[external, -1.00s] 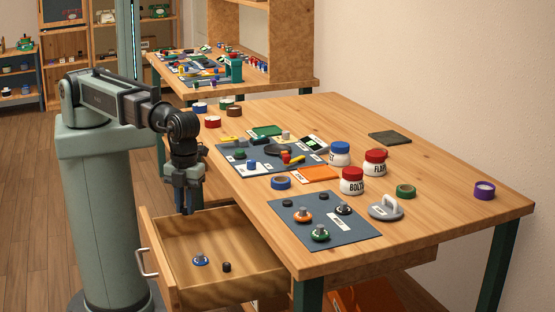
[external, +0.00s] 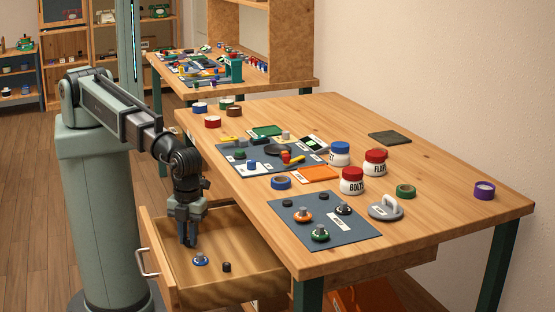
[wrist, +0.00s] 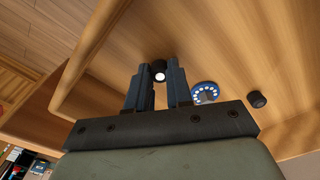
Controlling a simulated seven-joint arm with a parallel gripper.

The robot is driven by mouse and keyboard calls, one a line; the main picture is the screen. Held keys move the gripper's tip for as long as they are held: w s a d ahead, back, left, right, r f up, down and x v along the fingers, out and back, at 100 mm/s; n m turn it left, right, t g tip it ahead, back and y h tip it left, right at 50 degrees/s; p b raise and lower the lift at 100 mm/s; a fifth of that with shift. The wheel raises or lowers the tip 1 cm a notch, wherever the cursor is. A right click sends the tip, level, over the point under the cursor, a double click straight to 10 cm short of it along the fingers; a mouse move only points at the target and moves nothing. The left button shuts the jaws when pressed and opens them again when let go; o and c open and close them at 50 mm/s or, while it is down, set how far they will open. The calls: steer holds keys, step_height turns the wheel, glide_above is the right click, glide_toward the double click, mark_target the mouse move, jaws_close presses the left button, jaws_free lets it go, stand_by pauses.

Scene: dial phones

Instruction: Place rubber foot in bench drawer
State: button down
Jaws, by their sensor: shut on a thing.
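The bench drawer (external: 244,230) is pulled open below the bench's left front edge. My gripper (external: 189,242) points down inside the drawer's opening, near its front. In the wrist view my gripper (wrist: 158,78) is shut on a small black rubber foot (wrist: 158,69) with a pale round centre, held between its fingertips. The held foot cannot be made out in the external view. Another black rubber foot (external: 227,267) lies on the drawer floor, and it also shows in the wrist view (wrist: 257,99). A blue dial (external: 200,259) lies beside it, also in the wrist view (wrist: 205,92).
A grey mat (external: 350,235) on the bench bears dials and small black feet. Several lidded jars, tape rolls and a second mat of parts stand behind it. The drawer's front panel with its handle (external: 145,264) is at the left. The drawer's back part is clear.

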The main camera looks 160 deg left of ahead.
steer(key=shift+f, duration=0.25)
steer(key=c, duration=1)
jaws_free()
steer(key=shift+r, duration=0.1)
steer(key=r, duration=1.2)
steer(key=shift+s+a, duration=0.2)
steer(key=shift+a, duration=0.1)
steer(key=shift+o, duration=0.2)
